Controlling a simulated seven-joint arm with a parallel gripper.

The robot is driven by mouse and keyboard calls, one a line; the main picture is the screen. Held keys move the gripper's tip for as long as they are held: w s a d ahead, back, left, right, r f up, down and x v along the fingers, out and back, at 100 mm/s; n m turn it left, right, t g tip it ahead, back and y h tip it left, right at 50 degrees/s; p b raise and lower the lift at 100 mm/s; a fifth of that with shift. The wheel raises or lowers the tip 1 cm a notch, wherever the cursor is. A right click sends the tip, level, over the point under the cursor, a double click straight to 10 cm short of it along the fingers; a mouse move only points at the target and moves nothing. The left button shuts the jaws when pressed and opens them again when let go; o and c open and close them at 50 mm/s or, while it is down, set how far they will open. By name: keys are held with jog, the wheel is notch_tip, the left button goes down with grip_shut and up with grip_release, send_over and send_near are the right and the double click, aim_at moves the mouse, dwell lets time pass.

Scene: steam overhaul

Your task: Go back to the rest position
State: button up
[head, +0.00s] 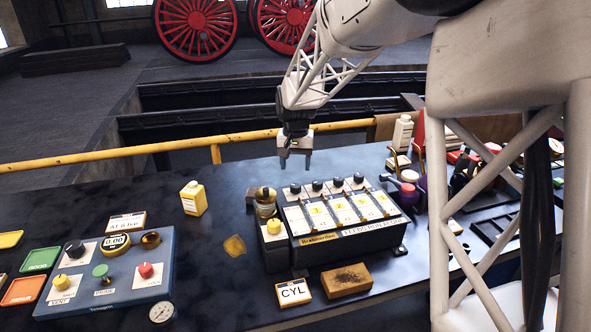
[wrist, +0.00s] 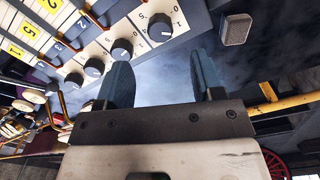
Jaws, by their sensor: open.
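My gripper (head: 294,160) hangs above the back edge of the dark workbench (head: 225,275), behind the box with numbered yellow-and-white panels (head: 342,218). In the wrist view my gripper (wrist: 165,85) shows its two dark fingers apart, with nothing between them. The box's row of black knobs (wrist: 122,48) is beyond the fingers at the upper left of that view. The gripper looks clear of the box and the bench.
A yellow railing (head: 90,160) runs behind the bench. A white bottle (head: 402,132) and other items crowd the right.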

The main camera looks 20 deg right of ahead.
jog(key=shift+r, duration=0.1)
dwell(0.3)
jog(key=s+a+r+n+t, duration=0.1)
jog(key=s+r, duration=0.3)
jog(key=s, duration=0.6)
jog(key=s+a+r+n, duration=0.1)
jog(key=s+r, duration=0.2)
jog(key=s, duration=0.8)
jog(key=s+a+f+n+t, duration=0.1)
jog(key=s+n, duration=0.1)
jog(key=s, duration=1.7)
jog(key=shift+f+t, duration=0.3)
jog(key=shift+f, duration=0.05)
jog(key=shift+w, duration=0.1)
